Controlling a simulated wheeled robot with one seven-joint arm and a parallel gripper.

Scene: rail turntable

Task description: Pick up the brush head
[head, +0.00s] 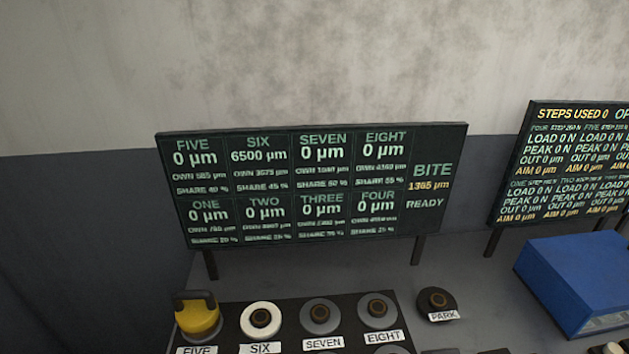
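No brush head can be made out for certain in the head view. Along the bottom stands a dark panel (290,310) with round stations labelled FIVE, SIX, SEVEN and EIGHT. A yellow knob-like piece with a dark handle (199,314) sits at FIVE. SIX is a white disc (261,319) with a dark centre. SEVEN (321,315) and EIGHT (378,309) are grey discs with dark centres. My gripper is not in view.
A dark display board (312,190) stands behind the panel and reads READY. A second board (570,165) stands at the right. A blue box (575,275) sits below it. A dark round PARK post (436,301) stands right of EIGHT. Bare grey surface lies between PARK and the box.

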